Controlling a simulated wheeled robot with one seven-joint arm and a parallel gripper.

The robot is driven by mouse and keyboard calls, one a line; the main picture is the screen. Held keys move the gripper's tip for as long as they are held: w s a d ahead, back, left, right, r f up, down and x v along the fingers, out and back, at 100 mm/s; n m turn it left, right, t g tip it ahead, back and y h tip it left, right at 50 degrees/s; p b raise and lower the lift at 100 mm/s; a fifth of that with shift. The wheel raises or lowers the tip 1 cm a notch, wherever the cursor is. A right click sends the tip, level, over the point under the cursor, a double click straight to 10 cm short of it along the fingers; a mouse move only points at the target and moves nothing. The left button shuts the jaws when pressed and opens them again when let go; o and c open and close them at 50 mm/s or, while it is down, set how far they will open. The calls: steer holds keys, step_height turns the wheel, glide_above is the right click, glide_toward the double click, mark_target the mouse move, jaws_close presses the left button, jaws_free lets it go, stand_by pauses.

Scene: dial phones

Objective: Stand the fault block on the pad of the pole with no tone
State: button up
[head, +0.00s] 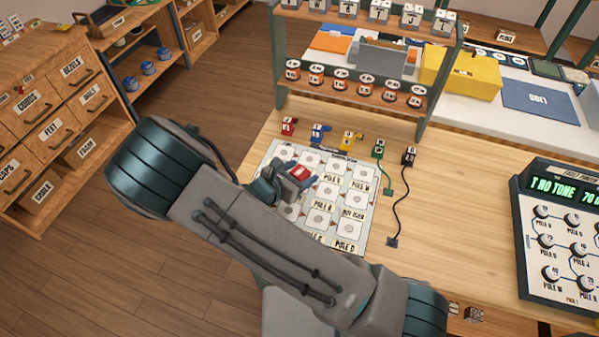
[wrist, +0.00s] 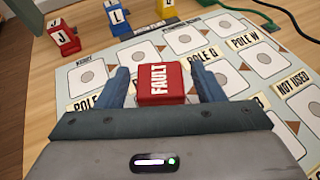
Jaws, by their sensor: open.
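The red fault block (wrist: 160,84), marked FAULT in white, is between the two blue-grey fingers of my gripper (wrist: 163,76) in the wrist view. The fingers are open, one on each side of it. In the head view the fault block (head: 302,172) shows at my gripper (head: 290,179), over the upper-left part of the pad board (head: 365,205). What is directly under the block is hidden. The board has rows of pale square pads with grey discs. Readable labels include POLE W, POLE D and NOT USED; others are covered or too small.
A device at the right (head: 560,235) has dials and a green display reading "T NO TONE 70", cut off. Several coloured lettered blocks line the board's far edge, including a blue one (head: 318,132). A black cord (head: 400,210) lies right of the board. A shelf (head: 360,90) stands behind.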

steer(key=shift+r, duration=0.25)
steer(key=b+v, duration=0.1)
steer(key=v, duration=1.1)
steer(key=shift+f, duration=0.1)
steer(key=s+d+r+m+g+y, duration=0.1)
steer(key=d+r+m+g, duration=0.3)
steer(key=d+m, duration=0.3)
steer(key=s+d+r+m+g+y, duration=0.1)
steer(key=s+d+r+m+g, duration=0.1)
steer(key=d+r+m+g, duration=0.35)
steer(key=s+d+r+m+t+y, duration=0.2)
steer(key=s+d+r+m+y, duration=0.5)
steer(key=m, duration=0.8)
steer(key=shift+s+d+r+t, duration=0.35)
steer(key=shift+s+d+r, duration=0.2)
steer(key=shift+d+r, duration=0.35)
